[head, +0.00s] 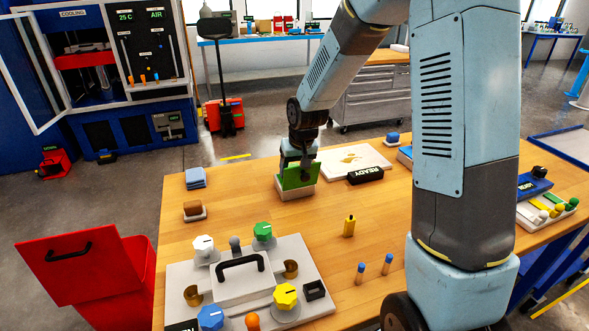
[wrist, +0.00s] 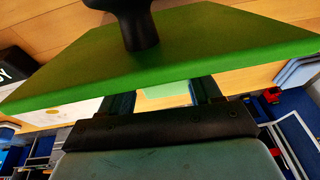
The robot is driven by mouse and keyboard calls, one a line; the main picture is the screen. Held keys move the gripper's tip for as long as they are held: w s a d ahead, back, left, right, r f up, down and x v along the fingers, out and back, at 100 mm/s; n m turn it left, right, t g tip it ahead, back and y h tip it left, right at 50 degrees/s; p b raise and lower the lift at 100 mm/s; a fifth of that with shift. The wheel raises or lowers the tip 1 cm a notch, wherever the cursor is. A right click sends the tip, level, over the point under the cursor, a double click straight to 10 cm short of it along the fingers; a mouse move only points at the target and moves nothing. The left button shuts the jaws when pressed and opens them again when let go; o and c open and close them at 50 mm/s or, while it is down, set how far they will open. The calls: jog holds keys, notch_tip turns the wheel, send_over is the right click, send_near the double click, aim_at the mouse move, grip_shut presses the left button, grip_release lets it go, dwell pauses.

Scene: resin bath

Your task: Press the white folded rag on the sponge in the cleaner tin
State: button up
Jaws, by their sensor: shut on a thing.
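The cleaner tin (head: 295,191) is a low pale box near the middle of the wooden table. Its green lid (head: 298,177) stands raised on the side facing the head camera. In the wrist view the lid (wrist: 200,50) with its black knob (wrist: 139,25) crosses the picture in front of my fingers. My gripper (head: 298,158) is pointing down behind the lid, at the tin. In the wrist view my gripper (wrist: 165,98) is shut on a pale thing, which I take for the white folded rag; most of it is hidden. The sponge inside the tin is hidden too.
Blue folded cloths (head: 195,178) and a brown block (head: 194,211) lie left of the tin. A black READY sign (head: 366,175) and a white board (head: 352,160) lie to its right.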

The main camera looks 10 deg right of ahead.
jog(key=shift+r, duration=3.45)
